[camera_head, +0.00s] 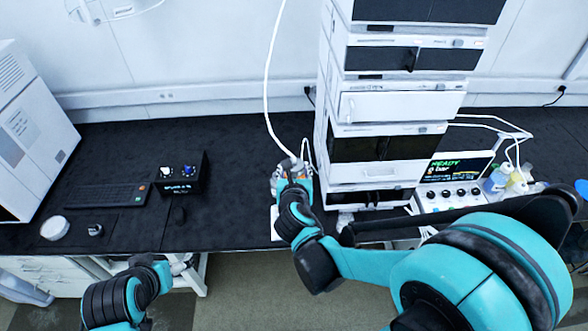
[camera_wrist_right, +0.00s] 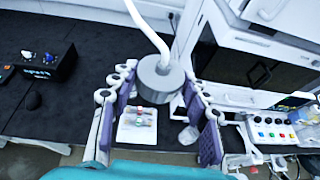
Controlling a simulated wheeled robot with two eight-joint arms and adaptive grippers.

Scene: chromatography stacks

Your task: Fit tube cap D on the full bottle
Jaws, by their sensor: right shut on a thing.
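A grey cylindrical cap (camera_wrist_right: 160,78) with a white tube (camera_wrist_right: 148,22) rising from its top is held between the fingers of my right gripper (camera_wrist_right: 162,84). No letter is readable on it. In the head view my right gripper (camera_head: 289,178) is left of the instrument stack, over the bench, with the white tube (camera_head: 268,90) running up from it. Bottles with blue (camera_head: 497,180) and yellow (camera_head: 517,184) contents stand right of the stack; I cannot tell which is the full bottle. My left gripper (camera_head: 183,264) is low at the bench's front edge, its fingers too small to judge.
The instrument stack (camera_head: 375,105) rises close right of my right gripper. A white tray (camera_wrist_right: 137,136) with small coloured pieces and a clear vessel (camera_wrist_right: 188,135) lie beneath it. A black box with knobs (camera_head: 180,172) and a round white piece (camera_head: 55,228) are left.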

